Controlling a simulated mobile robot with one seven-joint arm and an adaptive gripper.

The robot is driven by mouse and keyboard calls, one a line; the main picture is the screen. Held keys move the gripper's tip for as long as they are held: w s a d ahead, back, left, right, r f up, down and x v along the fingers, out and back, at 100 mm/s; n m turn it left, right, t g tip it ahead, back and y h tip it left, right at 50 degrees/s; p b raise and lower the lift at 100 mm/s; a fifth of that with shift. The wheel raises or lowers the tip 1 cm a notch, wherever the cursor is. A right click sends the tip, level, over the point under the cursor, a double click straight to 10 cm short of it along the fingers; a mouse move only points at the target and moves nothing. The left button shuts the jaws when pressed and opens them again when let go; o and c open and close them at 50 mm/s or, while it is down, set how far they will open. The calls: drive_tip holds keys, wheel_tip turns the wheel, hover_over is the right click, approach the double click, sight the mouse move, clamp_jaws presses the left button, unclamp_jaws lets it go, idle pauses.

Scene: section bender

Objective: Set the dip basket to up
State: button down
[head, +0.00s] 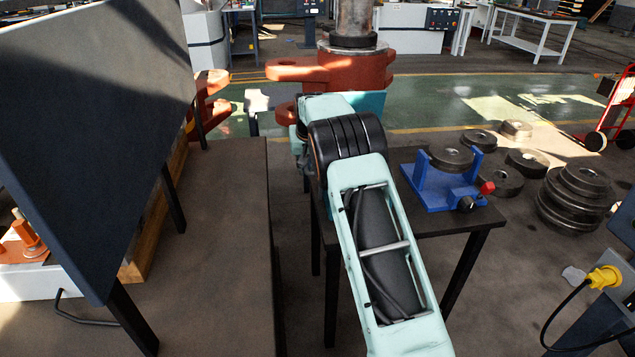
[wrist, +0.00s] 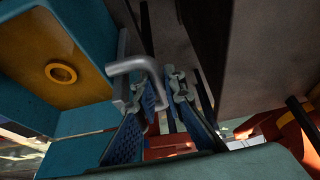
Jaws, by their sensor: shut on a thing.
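In the wrist view a bent grey handle (wrist: 131,67) runs from beside a teal box and turns down between the two blue-padded fingers of my gripper (wrist: 168,92). My gripper is shut on this handle. I take it for the dip basket's handle, but no basket body is clearly visible. The teal box (wrist: 85,30) has a yellow-brown face with a yellow ring, at the upper left. In the head view, a teal box side (head: 369,103) shows just beyond my arm. My arm hides my gripper and the handle there.
A black table (head: 468,220) with a blue fixture (head: 440,190) stands right of my arm. Stacked dark rollers (head: 575,195) lie on the floor further right. A brown bench top (head: 215,220) and a large dark panel (head: 90,130) are at left. Red-orange machine parts (head: 345,72) stand behind.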

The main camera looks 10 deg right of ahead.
drive_tip(key=shift+w+r+p, duration=0.15)
drive_tip(key=shift+r+p, duration=0.65)
drive_tip(key=shift+r, duration=0.75)
drive_tip(key=shift+w+r+p, duration=0.1)
drive_tip(key=shift+r+p, duration=0.7)
drive_tip(key=shift+r, duration=0.75)
drive_tip(key=c, duration=2)
unclamp_jaws()
drive_tip(key=shift+s+f, duration=0.1)
drive_tip(key=shift+o, duration=1.4)
drive_tip(key=shift+s+f, duration=0.1)
drive_tip(key=shift+f, duration=0.15)
wheel_tip(320, 180, up, 9)
drive_tip(key=p, duration=0.6)
drive_tip(key=shift+p, duration=0.3)
drive_tip(key=shift+f, duration=0.1)
